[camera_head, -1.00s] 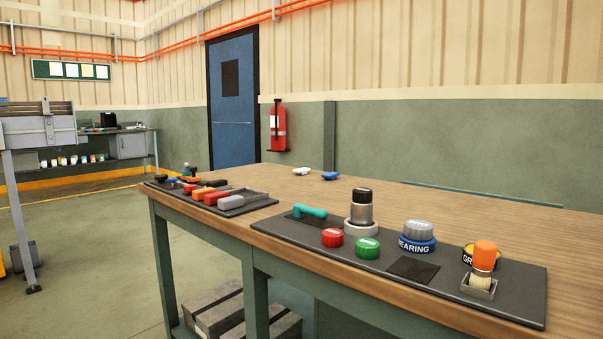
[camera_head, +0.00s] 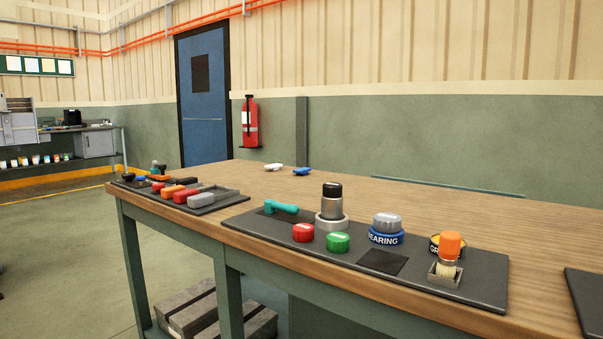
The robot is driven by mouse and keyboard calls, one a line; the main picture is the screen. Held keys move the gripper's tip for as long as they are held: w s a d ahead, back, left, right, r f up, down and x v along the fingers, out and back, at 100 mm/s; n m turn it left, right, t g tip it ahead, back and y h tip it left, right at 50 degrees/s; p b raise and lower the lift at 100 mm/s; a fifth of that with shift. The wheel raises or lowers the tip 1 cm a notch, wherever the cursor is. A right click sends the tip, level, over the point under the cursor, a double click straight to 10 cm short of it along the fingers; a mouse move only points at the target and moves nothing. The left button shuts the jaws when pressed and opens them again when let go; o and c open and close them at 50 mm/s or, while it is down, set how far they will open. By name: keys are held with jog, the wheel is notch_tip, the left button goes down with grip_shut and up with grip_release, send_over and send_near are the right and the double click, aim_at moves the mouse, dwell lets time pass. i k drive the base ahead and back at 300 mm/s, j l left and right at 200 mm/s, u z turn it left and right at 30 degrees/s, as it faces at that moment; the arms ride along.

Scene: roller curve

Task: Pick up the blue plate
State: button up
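I see no plate that I can make out as blue. My gripper is not in view.
The near dark mat (camera_head: 300,257) also holds a red cap (camera_head: 303,233), a green cap (camera_head: 338,243), a teal tool (camera_head: 280,207), a metal cylinder (camera_head: 332,203) and an orange-handled brush (camera_head: 449,245). Another dark mat (camera_head: 590,300) shows at right. Floor (camera_head: 60,250) at left is open.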

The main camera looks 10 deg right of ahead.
aim_at(304, 171)
jog(key=i+j+u, duration=0.45)
jog(key=j, duration=0.25)
jog(key=i+j+u, duration=0.4)
jog(key=i+j, duration=0.15)
jog(key=i+j+u, duration=0.45)
jog(key=i, duration=0.2)
jog(key=i+u, duration=0.15)
jog(key=i, duration=2)
jog(key=i+z, duration=0.4)
jog(key=i+j+z, duration=0.1)
jog(key=i+z, duration=0.35)
jog(key=i, duration=0.15)
jog(key=i+j+z, duration=0.25)
jog(key=i+z, duration=0.15)
jog(key=i+l+z, duration=0.2)
jog(key=i+z, duration=0.2)
jog(key=i+l+z, duration=0.15)
jog(key=z, duration=0.25)
jog(key=i+j+z, duration=0.1)
jog(key=i+z, duration=0.25)
jog(key=i+j+z, duration=0.1)
jog(key=i+z, duration=0.45)
jog(key=i, duration=0.85)
jog(key=i+j+z, duration=0.15)
jog(key=i, duration=0.9)
jog(key=i+z, duration=0.65)
jog(key=z, duration=0.2)
jog(key=i+j+z, duration=0.25)
jog(key=z, duration=0.15)
jog(key=i, duration=0.05)
